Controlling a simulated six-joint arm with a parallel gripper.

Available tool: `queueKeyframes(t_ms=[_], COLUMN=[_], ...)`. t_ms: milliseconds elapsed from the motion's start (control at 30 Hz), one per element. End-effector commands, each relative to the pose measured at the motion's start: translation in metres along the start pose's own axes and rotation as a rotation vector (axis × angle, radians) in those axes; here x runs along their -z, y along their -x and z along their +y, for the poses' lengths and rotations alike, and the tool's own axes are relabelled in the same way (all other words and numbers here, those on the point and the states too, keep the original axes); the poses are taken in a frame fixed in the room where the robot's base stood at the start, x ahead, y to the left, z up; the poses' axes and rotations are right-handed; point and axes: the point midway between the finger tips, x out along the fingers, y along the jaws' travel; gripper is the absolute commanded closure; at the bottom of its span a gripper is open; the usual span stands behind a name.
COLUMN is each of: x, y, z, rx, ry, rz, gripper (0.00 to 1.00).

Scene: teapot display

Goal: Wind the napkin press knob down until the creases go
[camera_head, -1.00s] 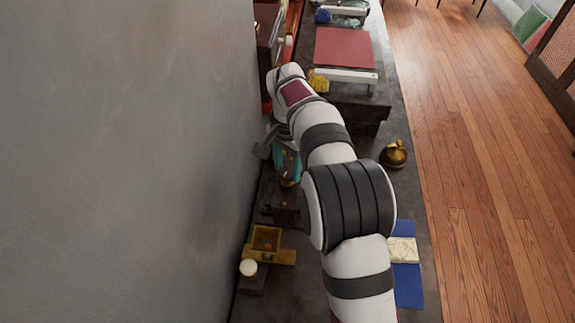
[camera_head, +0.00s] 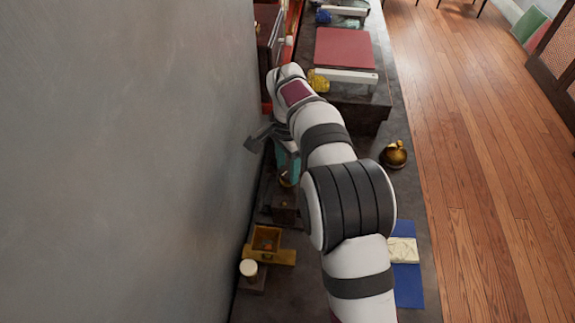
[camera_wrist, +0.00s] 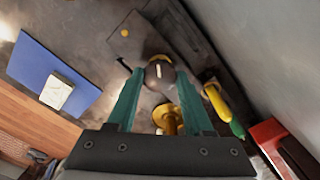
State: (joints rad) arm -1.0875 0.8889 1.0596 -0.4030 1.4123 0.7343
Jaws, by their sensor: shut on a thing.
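In the wrist view my gripper (camera_wrist: 160,75) has its teal fingers closed on either side of a round dark knob (camera_wrist: 160,74) with a pale mark on its top. A brass flanged part (camera_wrist: 167,118) shows between the fingers, nearer the palm. In the head view my gripper (camera_head: 286,165) points down beside the grey wall, over a dark wooden block (camera_head: 286,207). My arm hides most of the knob and press there. I cannot see the napkin's creases inside the press.
A cream folded cloth (camera_head: 403,250) lies on a blue mat (camera_head: 408,290) at the right. A brass pot (camera_head: 395,153) stands near the counter's right edge. A brass box (camera_head: 267,240) and a white-topped piece (camera_head: 248,268) stand at lower left. The wall is close on the left.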

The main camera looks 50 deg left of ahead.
Motion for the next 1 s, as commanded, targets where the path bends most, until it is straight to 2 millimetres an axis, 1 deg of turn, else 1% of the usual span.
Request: queueKeyframes(t_ms=[33, 67, 200, 233, 500, 567, 633, 667, 767, 900, 1000], x=[0.001, 0.001, 0.0, 0.0, 0.0, 0.0, 0.0, 0.001, 0.001, 0.001, 0.001], y=[0.001, 0.001, 0.001, 0.001, 0.001, 0.005, 0.016, 0.023, 0.054, 0.101, 0.13], z=[0.0, 0.0, 0.0, 0.0, 0.0, 0.0, -0.001, -0.001, -0.001, -0.001, -0.001], rx=[0.002, 0.002, 0.001, 0.001, 0.001, 0.001, 0.003, 0.004, 0.006, 0.007, 0.007], ry=[0.0, 0.0, 0.001, 0.001, 0.001, 0.0, 0.001, 0.001, 0.0, 0.001, 0.001], rz=[0.002, 0.002, 0.001, 0.001, 0.001, 0.001, 0.001, 0.002, 0.003, 0.004, 0.004], gripper=[1.0, 0.47, 0.22, 0.19, 0.19, 0.19, 0.19, 0.19, 0.19, 0.19, 0.19])
